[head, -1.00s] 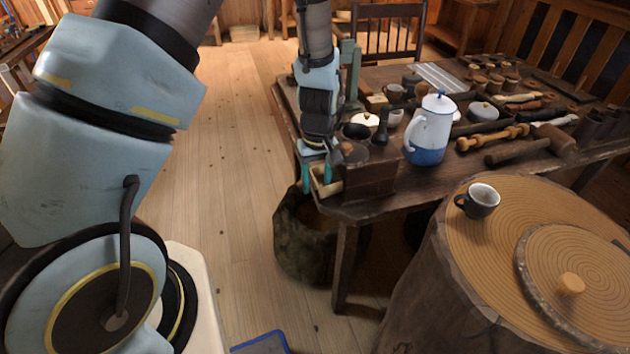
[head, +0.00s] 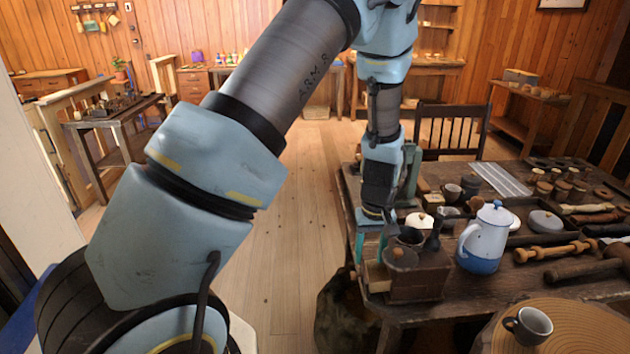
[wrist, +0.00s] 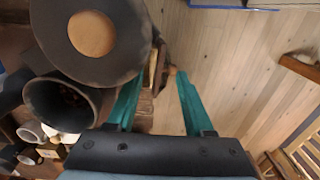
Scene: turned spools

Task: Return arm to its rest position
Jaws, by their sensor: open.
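My arm (head: 215,160) reaches from the left foreground up and over to the near left edge of the dark wooden table (head: 372,312). My gripper (head: 371,243) points down beside a dark wooden grinder box (head: 418,280). In the wrist view its two teal fingers (wrist: 158,92) are apart. Nothing is held between them; floor and part of the table edge show there. A round dark lid with a wooden knob (wrist: 92,34) is close to the left finger, and a dark cup-like vessel (wrist: 62,104) is below it. Whether a finger touches the box is unclear.
A white and blue enamel pot (head: 484,240) stands right of the grinder box. A turned wooden piece (head: 541,252) and several tools lie farther right. A grey cup (head: 528,325) sits on a round stump (head: 572,322). The plank floor (head: 278,250) left of the table is open.

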